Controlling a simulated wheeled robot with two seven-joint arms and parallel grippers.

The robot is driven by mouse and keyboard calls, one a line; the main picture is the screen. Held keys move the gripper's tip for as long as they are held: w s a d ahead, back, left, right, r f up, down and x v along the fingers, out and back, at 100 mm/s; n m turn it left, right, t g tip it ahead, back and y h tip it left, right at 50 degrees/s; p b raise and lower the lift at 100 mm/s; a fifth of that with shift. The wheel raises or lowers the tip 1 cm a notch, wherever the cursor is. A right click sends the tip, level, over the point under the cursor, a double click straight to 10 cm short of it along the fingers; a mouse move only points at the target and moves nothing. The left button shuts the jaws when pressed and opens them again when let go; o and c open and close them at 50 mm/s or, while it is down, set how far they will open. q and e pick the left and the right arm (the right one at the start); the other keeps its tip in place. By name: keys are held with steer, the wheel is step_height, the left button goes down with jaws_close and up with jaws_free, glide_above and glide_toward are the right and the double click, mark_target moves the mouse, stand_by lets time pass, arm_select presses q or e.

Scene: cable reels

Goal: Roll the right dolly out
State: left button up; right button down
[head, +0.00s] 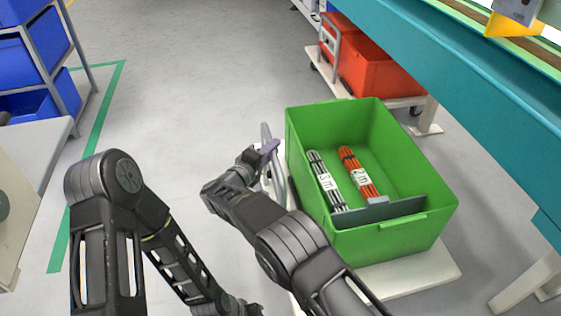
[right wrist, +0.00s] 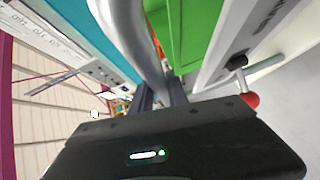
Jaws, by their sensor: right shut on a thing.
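The dolly (head: 425,282) has a pale deck and stands at the right, carrying a green bin (head: 400,240). A grey tube handle (head: 279,182) rises at its left side. My right gripper (head: 267,149) is at the upper part of this handle and shut on it. In the right wrist view, the handle (right wrist: 130,35) runs down between the gripper fingers (right wrist: 160,97), with the green bin (right wrist: 192,30) just beyond. My left arm comes in at the left and bends toward the bottom edge.
The bin holds a dark cable bundle (head: 323,178) and an orange one (head: 357,172), beside a dark divider (head: 385,211). Red bins (head: 375,75) stand on another dolly behind. A teal bench (head: 470,85) borders the right. Blue bins (head: 38,52) stand left. Grey floor (head: 190,80) is clear between.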

steer(key=shift+s+a+f, duration=0.1)
steer(key=shift+s+a, duration=0.05)
steer(key=shift+a, duration=0.1)
steer(key=c, duration=1.3)
jaws_free()
